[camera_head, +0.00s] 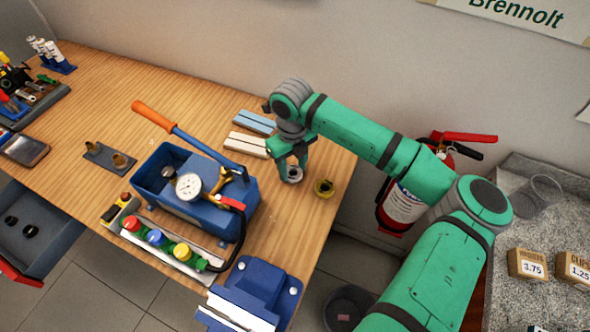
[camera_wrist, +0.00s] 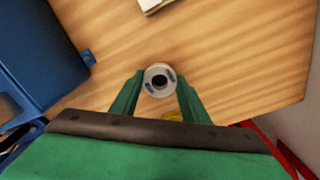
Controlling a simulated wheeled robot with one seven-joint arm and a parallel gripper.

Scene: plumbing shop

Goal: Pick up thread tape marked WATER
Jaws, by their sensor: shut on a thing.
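A white-grey tape roll (camera_head: 293,176) with a dark centre hole is between the fingers of my gripper (camera_head: 290,168), near the table's right end. In the wrist view the roll (camera_wrist: 158,80) sits between the two green fingertips of my gripper (camera_wrist: 157,88), which are shut on it. No marking is readable on it, so I cannot tell whether it says WATER.
A blue test pump (camera_head: 215,200) with a gauge and orange-handled lever stands left of my gripper. Blue and white bars (camera_head: 248,145) lie close behind. A blue vise (camera_head: 262,285) is at the front edge. A fire extinguisher (camera_head: 400,205) hangs beyond the right edge.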

